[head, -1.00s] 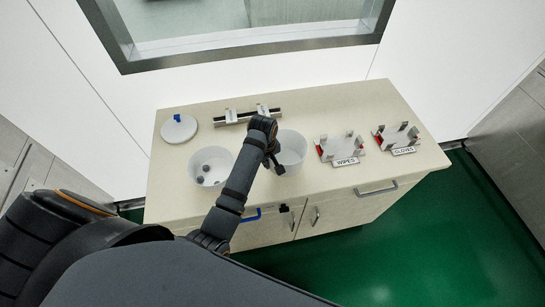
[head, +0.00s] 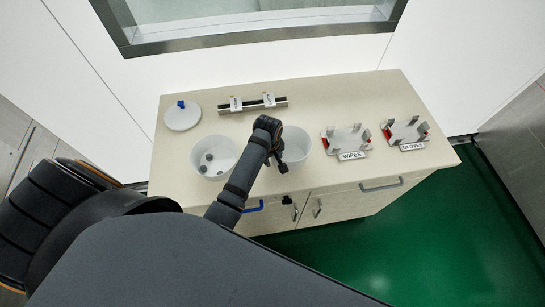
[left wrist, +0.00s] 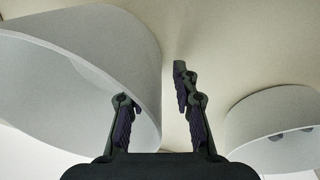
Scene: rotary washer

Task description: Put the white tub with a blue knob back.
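A round white lid-like disc with a blue knob (head: 182,116) lies at the back left of the counter. A white tub (head: 212,157) with a few grey balls inside stands in front of it. A second white tub (head: 297,146) stands to its right, partly hidden by my left arm. My left gripper (head: 283,165) is at that second tub's left side. In the left wrist view, the fingers (left wrist: 157,115) are apart, with the near tub's wall (left wrist: 70,70) seen between them. The ball-holding tub (left wrist: 280,125) shows at right. My right gripper is not in view.
A dark rail with two white brackets (head: 252,105) lies at the back of the counter (head: 340,98). The labelled WIPES holder (head: 346,140) and GLOVES holder (head: 405,132) stand at right. A window is behind. Cabinet doors and a drawer are below the front edge.

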